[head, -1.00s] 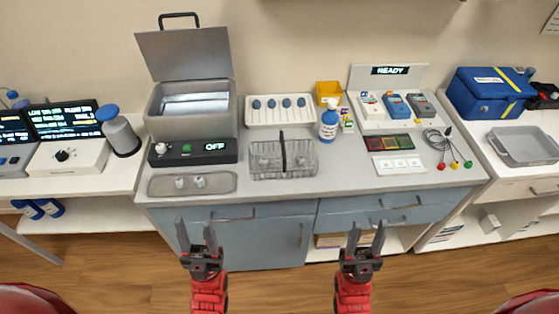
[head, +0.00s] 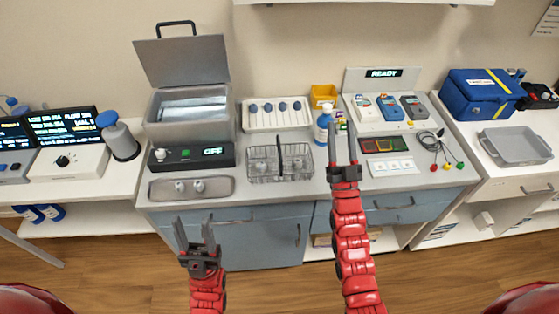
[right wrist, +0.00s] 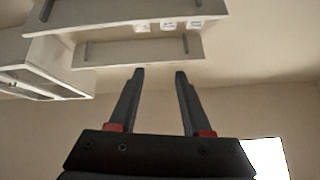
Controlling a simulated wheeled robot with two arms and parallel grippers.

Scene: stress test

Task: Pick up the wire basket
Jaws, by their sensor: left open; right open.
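The wire basket (head: 262,168) stands on the grey counter in the head view, with a dark upright handle across its middle and small items inside. My right gripper (head: 342,143) is open and empty, to the right of the basket and apart from it. In the right wrist view its open fingers (right wrist: 159,75) point at a wall and shelves, and the basket is not in that view. My left gripper (head: 193,235) is open and empty in front of the counter's front edge, below and left of the basket.
A metal tray (head: 215,187) lies left of the basket and a white rack (head: 285,122) stands behind it. A blue-and-white bottle (head: 323,128) stands close to its right. A lidded metal bath (head: 188,128) stands behind left. Wall shelves (right wrist: 140,50) show in the right wrist view.

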